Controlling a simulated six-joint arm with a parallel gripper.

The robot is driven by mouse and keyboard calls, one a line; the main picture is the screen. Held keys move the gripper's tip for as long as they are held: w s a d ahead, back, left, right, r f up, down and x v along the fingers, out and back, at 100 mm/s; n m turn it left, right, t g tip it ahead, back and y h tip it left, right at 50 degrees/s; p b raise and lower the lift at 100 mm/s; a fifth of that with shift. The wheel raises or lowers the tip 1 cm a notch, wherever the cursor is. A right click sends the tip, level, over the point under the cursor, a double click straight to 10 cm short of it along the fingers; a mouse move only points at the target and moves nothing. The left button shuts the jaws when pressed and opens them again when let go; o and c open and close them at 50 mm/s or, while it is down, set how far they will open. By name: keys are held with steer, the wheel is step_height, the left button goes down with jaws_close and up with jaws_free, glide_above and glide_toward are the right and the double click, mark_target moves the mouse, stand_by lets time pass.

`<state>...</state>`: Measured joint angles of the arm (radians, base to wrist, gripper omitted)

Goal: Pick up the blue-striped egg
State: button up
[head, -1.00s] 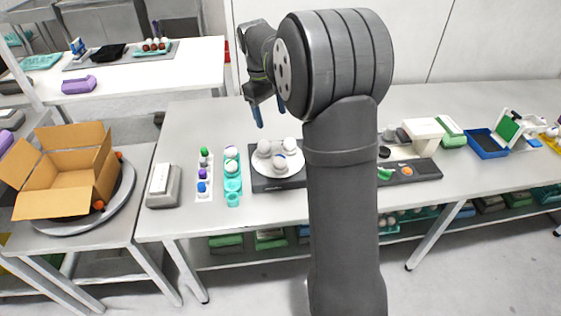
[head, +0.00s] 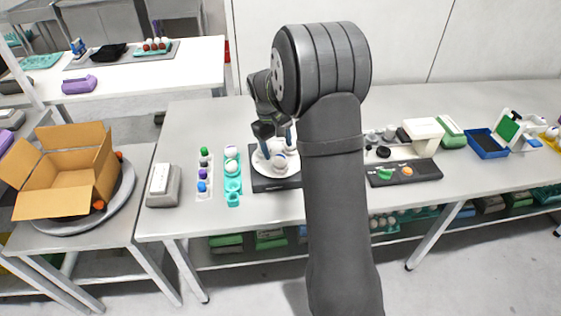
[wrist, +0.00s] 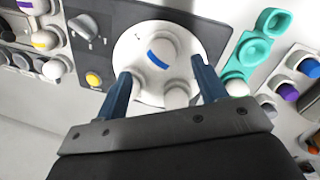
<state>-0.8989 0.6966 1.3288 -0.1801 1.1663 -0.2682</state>
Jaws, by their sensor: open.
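The blue-striped egg (wrist: 157,53) is white with a blue band. It sits on a round white plate (wrist: 126,48) in the wrist view, with other pale eggs on the same plate, nearer my gripper. In the head view my gripper (head: 276,139) hangs over the back of the plate (head: 260,172) and hides part of the eggs.
The plate stands on a dark device (head: 275,185) with a dial and a yellow button (wrist: 94,79). A turquoise egg holder (head: 233,186) and a white tray of coloured-capped items (head: 204,176) stand left of it. Bare table lies in front.

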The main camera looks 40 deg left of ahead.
mark_target(279, 155)
steer(key=f, duration=0.5)
steer(key=shift+w+d, duration=0.25)
steer(key=shift+d, duration=0.05)
steer(key=shift+c, duration=0.5)
steer(key=c, duration=0.7)
